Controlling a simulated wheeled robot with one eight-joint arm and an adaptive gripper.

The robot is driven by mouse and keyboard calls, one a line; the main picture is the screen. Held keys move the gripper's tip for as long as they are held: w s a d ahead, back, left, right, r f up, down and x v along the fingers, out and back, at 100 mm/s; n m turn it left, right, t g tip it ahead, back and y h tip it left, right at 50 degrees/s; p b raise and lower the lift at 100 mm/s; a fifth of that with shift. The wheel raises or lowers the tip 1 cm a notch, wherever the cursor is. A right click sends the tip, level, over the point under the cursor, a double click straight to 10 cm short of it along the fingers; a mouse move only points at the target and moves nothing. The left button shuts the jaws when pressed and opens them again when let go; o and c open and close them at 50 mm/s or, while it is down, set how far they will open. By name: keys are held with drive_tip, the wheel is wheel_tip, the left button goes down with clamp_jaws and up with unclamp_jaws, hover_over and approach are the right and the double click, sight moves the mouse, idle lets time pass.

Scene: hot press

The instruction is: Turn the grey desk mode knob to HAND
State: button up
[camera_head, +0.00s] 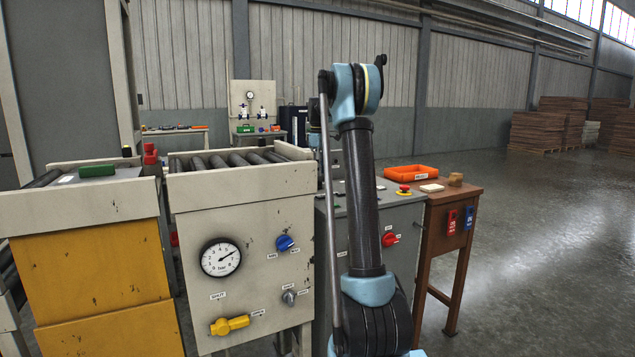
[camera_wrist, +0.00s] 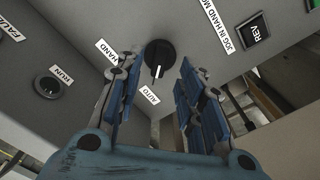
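The mode knob (camera_wrist: 158,53) is black and round with a white pointer mark, on the grey desk's panel in the wrist view. Its HAND label (camera_wrist: 105,52) is to the left and its AUTO label (camera_wrist: 149,95) below. The white mark points down toward AUTO. My gripper (camera_wrist: 157,67) is open, with blue fingers to the left and right of the knob in the picture. I cannot tell whether they reach around it; no contact shows. In the head view, the grey desk (camera_head: 402,220) is partly behind my arm, and the mode knob is hidden.
The wrist view shows a RUN button (camera_wrist: 47,86) at left and a REV button (camera_wrist: 253,31) at upper right. In the head view, a red knob (camera_head: 389,240) is on the desk front. A press cabinet (camera_head: 245,215) stands left, a wooden table (camera_head: 450,205) right.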

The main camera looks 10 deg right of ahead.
drive_tip(key=shift+f, duration=2.25)
